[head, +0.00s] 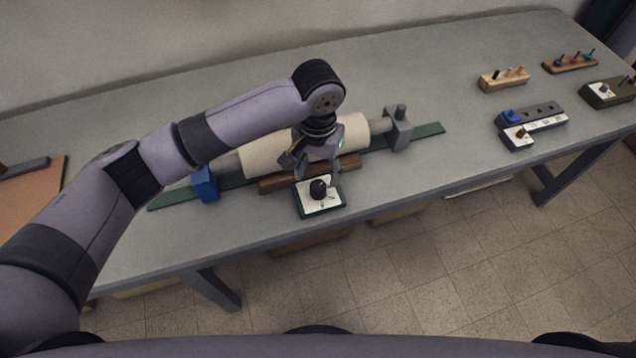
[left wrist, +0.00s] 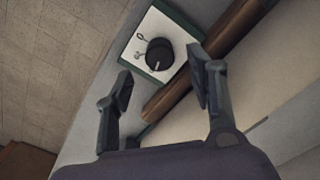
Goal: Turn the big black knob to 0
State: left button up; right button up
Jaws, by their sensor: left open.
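The big black knob (head: 318,188) stands on a white plate with a green base (head: 306,211) near the table's front edge. In the left wrist view the knob (left wrist: 159,55) shows a pale pointer line on its face, and small dark marks lie on the white plate (left wrist: 133,46) beside it. My left gripper (head: 316,176) is open just behind and above the knob. In the left wrist view its two fingers (left wrist: 163,88) are spread apart, with the knob beyond their tips and nothing between them. My right gripper is not in view.
A cream cylinder (head: 262,154) on a green rail (head: 428,131) lies behind the knob, with a brown wooden bar (head: 280,183) in front of it. A blue block (head: 204,184) is at left. Several small racks and a dark switch box (head: 545,117) stand at right.

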aim_at(318, 185)
pick_arm(q)
notch_tip(318, 185, down, 6)
jog(key=shift+c, duration=0.2)
jog(key=shift+r, duration=0.1)
jog(key=c, duration=1.1)
